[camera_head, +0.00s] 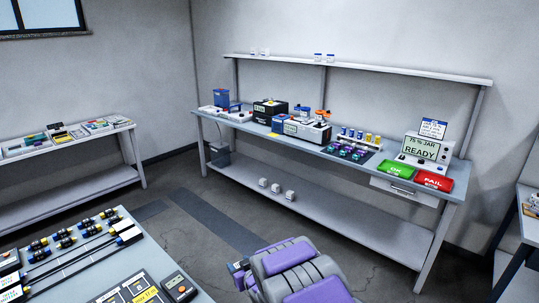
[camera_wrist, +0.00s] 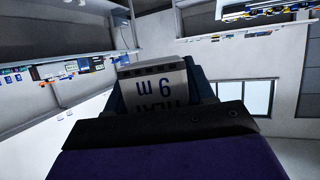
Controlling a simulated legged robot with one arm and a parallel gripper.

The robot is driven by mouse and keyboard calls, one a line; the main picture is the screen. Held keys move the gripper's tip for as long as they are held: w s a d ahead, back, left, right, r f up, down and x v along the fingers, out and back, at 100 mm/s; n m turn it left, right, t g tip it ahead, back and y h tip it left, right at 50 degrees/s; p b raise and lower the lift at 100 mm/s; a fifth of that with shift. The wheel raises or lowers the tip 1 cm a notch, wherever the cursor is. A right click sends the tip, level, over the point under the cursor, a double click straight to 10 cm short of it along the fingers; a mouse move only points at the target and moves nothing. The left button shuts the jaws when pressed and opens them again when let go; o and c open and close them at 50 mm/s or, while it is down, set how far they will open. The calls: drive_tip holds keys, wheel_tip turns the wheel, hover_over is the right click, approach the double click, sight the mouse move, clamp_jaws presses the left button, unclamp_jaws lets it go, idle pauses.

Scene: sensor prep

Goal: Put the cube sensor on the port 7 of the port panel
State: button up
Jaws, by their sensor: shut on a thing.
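My gripper (camera_head: 239,268) is at the bottom centre of the head view, at the end of my purple and grey arm, over the floor right of the near left table. In the wrist view, it is shut on a white block-shaped piece with dark printed lettering (camera_wrist: 156,92), probably the cube sensor. The lettering appears upside down, and dark fingers flank the piece. Its far side is hidden. I cannot pick out the port panel or port 7 with certainty in either view.
The near left table (camera_head: 75,276) holds black connectors, rods and a dark labelled board (camera_head: 135,289). The long back bench (camera_head: 225,120) carries instruments, a READY screen (camera_head: 419,148), and green (camera_head: 396,170) and red (camera_head: 433,180) trays. Three white cubes (camera_head: 276,188) sit on its lower shelf. Floor between is clear.

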drive_tip(key=s+d+r+m+t+h, duration=0.1)
drive_tip(key=d+r+m+h, duration=0.3)
drive_tip(key=d, duration=0.8)
drive_tip(key=s+d+r+m+t+h, duration=0.1)
drive_tip(key=d+r+m+h, duration=0.35)
drive_tip(key=d, duration=0.85)
drive_tip(key=w+a+f+n+g+y, duration=0.1)
drive_tip(key=w+a+f+n+y, duration=0.15)
drive_tip(key=a, duration=0.65)
drive_tip(key=w+a+f+n+y, duration=0.1)
drive_tip(key=a+f+n+y, duration=0.25)
drive_tip(key=a, duration=0.55)
drive_tip(key=s+a+f+n+g+y, duration=0.1)
drive_tip(key=s+a+f+n+y, duration=0.1)
drive_tip(key=a, duration=0.8)
drive_tip(key=s+a+f+n+g+y, duration=0.2)
drive_tip(key=a+f, duration=0.4)
drive_tip(key=a, duration=0.4)
drive_tip(key=shift+s+n+y, duration=0.85)
drive_tip(key=shift+s, duration=0.4)
drive_tip(key=shift+f+g, duration=0.15)
drive_tip(key=shift+g, duration=0.15)
drive_tip(key=shift+f+b, duration=1)
drive_tip(key=shift+f, duration=3.8)
drive_tip(key=shift+f, duration=0.1)
